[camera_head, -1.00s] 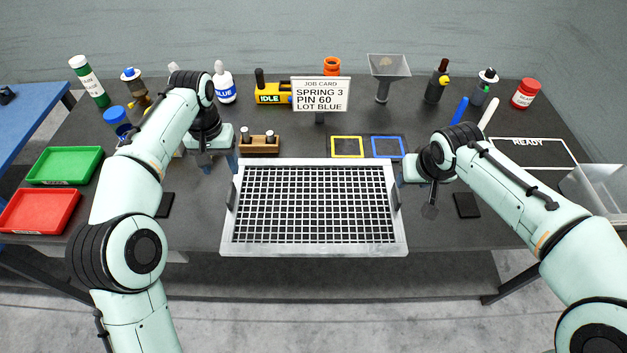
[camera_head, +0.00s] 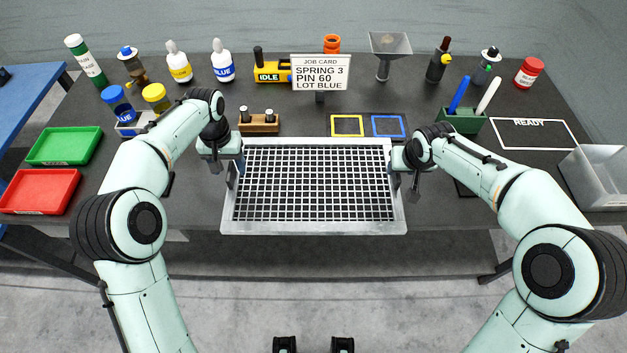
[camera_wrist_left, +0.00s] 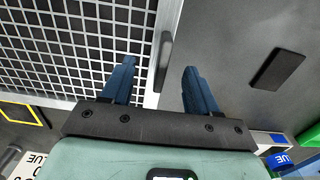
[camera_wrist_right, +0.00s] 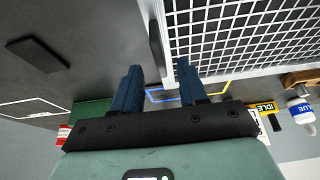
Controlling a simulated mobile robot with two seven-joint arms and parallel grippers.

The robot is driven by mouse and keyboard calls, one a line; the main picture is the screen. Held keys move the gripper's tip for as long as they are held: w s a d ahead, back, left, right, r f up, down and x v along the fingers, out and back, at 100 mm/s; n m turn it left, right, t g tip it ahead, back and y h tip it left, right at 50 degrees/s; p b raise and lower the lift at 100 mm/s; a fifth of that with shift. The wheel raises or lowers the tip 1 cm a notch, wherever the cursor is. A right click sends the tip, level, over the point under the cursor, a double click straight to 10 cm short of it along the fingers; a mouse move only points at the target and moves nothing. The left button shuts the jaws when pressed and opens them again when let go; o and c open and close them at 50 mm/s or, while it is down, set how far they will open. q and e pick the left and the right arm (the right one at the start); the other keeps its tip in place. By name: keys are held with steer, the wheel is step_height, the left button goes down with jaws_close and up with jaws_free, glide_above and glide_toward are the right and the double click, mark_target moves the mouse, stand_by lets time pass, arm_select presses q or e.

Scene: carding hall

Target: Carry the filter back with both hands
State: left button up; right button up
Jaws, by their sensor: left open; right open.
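The filter (camera_head: 312,228) is a flat panel with a pale metal frame and a white grid, lying at the table's front middle with a dark handle on each short side. My left gripper (camera_head: 236,172) is open at its left side. In the left wrist view the open fingers (camera_wrist_left: 160,88) straddle the frame edge and the left handle (camera_wrist_left: 166,60), with nothing gripped. My right gripper (camera_head: 398,180) is open at the right side. In the right wrist view its fingers (camera_wrist_right: 160,90) stand either side of the right handle (camera_wrist_right: 155,52) and frame edge.
A job card (camera_head: 320,72) stands behind the filter, with yellow (camera_head: 347,134) and blue (camera_head: 388,135) outlined squares before it. Green (camera_head: 64,160) and red (camera_head: 40,206) trays lie left. A clear bin (camera_head: 597,205) and an outlined READY area (camera_head: 535,148) are at right.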

mark_target(230, 170)
arm_select(q)
steer(key=shift+f, duration=2.15)
arm_select(e)
steer(key=shift+x, duration=2.15)
arm_select(q)
steer(key=c, duration=0.9)
arm_select(e)
jaws_close()
arm_select(q)
jaws_close()
steer(key=shift+r, duration=0.1)
arm_select(e)
steer(key=shift+w+r, duration=0.1)
steer(key=shift+r, duration=0.05)
